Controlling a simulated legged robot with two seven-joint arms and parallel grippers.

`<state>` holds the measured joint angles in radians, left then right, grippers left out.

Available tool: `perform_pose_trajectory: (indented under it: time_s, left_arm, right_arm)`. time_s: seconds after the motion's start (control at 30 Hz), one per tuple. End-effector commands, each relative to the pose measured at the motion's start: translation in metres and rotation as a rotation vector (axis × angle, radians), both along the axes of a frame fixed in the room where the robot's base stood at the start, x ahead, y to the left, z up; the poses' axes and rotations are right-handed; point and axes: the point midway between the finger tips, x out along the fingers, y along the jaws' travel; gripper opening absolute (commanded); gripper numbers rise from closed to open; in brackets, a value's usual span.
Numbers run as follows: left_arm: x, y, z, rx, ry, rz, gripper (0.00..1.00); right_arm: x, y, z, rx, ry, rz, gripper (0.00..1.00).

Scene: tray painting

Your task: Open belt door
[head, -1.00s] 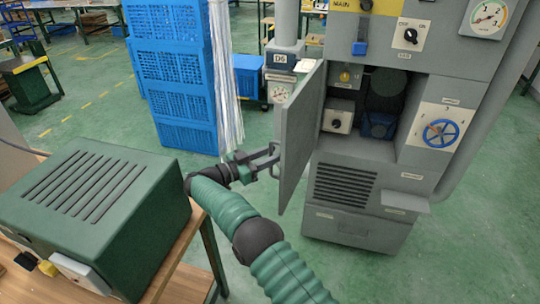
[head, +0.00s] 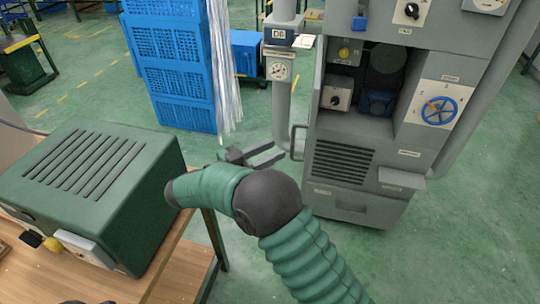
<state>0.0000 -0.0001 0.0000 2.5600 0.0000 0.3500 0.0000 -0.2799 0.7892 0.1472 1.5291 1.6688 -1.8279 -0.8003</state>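The grey machine cabinet stands at the right of the head view with its compartment uncovered. The belt door (head: 317,95) is open and now shows almost edge-on, as a narrow strip at the left of the opening. Its handle (head: 297,143) sticks out to the left. My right gripper (head: 279,152) is just left of the handle, with its two fingers apart and nothing between them. It looks clear of the handle. Inside the compartment are a dark round part (head: 387,59) and a blue part (head: 377,103).
A green slotted box (head: 100,190) sits on a wooden table (head: 185,270) at the left. Stacked blue crates (head: 170,75) stand behind. Green floor is free between table and cabinet.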

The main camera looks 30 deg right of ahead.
Motion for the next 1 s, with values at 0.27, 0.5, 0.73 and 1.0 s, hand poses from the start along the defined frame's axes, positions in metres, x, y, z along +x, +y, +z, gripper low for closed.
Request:
perform_pose_trajectory:
  time_s: [0.27,0.5,0.73,1.0]
  left_arm:
    - [0.0,0.0,0.0,0.0,0.0,0.0,0.36]
    - [0.0,0.0,0.002,0.0,0.0,0.0,0.36]
    - [0.0,0.0,0.022,0.0,0.0,0.0,0.36]
    - [0.0,0.0,0.05,0.0,0.0,0.0,0.36]
  right_arm:
    - [-0.018,0.008,0.001,0.0,0.002,0.0,0.34]
    - [-0.012,0.003,0.002,0.01,-0.006,0.018,0.21]
    - [0.076,-0.057,0.013,0.189,-0.054,0.421,0.0]
    - [0.08,-0.064,-0.024,0.592,0.248,0.993,0.0]
